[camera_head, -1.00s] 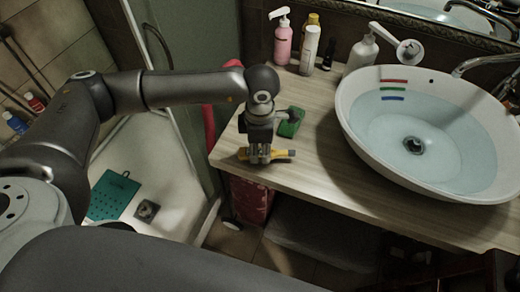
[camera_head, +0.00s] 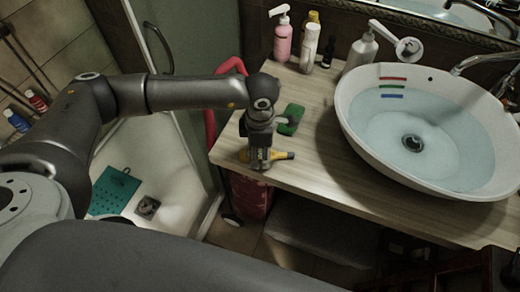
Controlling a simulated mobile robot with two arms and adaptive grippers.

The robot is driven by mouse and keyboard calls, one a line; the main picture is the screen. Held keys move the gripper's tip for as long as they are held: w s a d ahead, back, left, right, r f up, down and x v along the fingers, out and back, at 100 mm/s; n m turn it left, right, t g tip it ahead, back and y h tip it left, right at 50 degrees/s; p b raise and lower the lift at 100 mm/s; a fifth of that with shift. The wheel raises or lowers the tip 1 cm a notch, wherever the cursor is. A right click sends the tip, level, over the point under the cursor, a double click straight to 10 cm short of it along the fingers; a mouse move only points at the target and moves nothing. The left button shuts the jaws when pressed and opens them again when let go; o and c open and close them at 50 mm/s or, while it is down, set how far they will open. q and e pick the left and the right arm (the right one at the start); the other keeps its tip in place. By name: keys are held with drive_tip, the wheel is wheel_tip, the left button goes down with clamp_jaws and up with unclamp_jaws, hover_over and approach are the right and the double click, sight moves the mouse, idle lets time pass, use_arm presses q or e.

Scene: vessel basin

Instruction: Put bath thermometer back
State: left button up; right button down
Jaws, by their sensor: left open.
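A slim yellow object with a dark grey end (camera_head: 281,156), apparently the bath thermometer, lies near the front left edge of the wooden counter. My left gripper (camera_head: 259,160) points down over its left and middle part. The gripper is open, with its fingers right at the object and hiding part of it. I cannot tell whether the fingers touch it. My right gripper is not in view.
A green sponge (camera_head: 291,117) lies just behind my left wrist. The white basin (camera_head: 350,133) with water and red, green and blue strips stands to the right. Bottles, including a pink one (camera_head: 282,42), line the back. Counter between sponge and basin is clear.

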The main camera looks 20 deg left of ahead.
sight(261, 154)
use_arm(q)
drive_tip(key=shift+r, duration=0.15)
wheel_tip(261, 154, up, 12)
drive_tip(key=b, duration=0.3)
idle(0.5)
